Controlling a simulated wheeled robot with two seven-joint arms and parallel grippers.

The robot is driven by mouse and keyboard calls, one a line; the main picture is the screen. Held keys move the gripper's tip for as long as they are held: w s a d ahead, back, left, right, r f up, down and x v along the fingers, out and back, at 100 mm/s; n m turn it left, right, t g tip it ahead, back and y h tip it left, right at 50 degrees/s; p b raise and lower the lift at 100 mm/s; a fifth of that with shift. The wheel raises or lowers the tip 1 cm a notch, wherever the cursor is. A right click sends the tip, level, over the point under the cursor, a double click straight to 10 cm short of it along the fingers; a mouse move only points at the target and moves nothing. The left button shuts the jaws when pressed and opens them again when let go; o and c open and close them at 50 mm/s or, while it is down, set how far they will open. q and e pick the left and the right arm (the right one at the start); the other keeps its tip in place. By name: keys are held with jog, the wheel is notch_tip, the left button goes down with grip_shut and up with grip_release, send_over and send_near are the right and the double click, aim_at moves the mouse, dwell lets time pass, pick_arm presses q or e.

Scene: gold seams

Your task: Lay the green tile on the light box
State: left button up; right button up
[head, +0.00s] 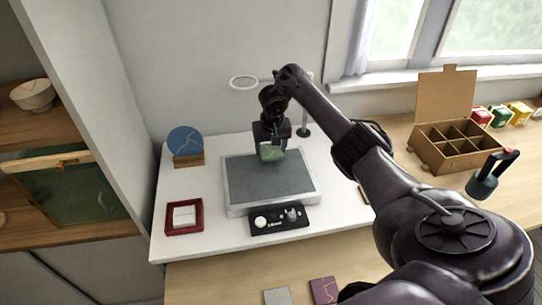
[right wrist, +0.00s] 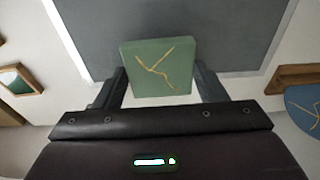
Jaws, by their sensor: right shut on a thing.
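The green tile (head: 271,151) has a branching gold seam and is held by my right gripper (head: 270,144). In the right wrist view the tile (right wrist: 158,68) sits between the two fingers of the gripper (right wrist: 164,85), which are shut on it. The light box (head: 237,199) is a pale frame with a dark grey top panel, on the white table. The tile is over the far part of that panel. I cannot tell whether it touches the panel. The panel (right wrist: 220,40) also fills the background in the right wrist view. My left gripper is not in view.
A control panel with knobs (head: 280,220) lies at the light box's front edge. A red-framed tray (head: 171,230) and a blue disc on a wooden stand (head: 185,142) are to the left. A ring magnifier (head: 244,82) is behind. An open divided cardboard box (head: 452,165) is right.

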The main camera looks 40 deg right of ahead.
aim_at(271, 151)
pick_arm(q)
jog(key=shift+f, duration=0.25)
pick_arm(e)
jog(key=shift+f, duration=1.55)
jog(key=o, duration=1.1)
jog(key=shift+f, duration=0.15)
jog(key=shift+c, duration=0.2)
jog(key=r+p, duration=0.1)
jog(key=r, duration=0.1)
jog(key=r+p, duration=0.1)
jog(key=r, duration=0.1)
jog(key=shift+s+a+r, duration=0.1)
jog(key=shift+s+r, duration=0.1)
jog(key=shift+r, duration=0.15)
jog(key=r+p, duration=0.4)
jog(key=s+r+p, duration=0.1)
jog(key=r+p, duration=0.1)
jog(key=p, duration=0.1)
jog(key=shift+a+r, duration=0.1)
jog(key=shift+a, duration=0.15)
pick_arm(q)
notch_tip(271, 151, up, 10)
jog(key=p, duration=0.1)
jog(key=shift+p, duration=0.3)
pick_arm(e)
jog(key=shift+s+a+r, duration=0.1)
jog(key=shift+r, duration=0.55)
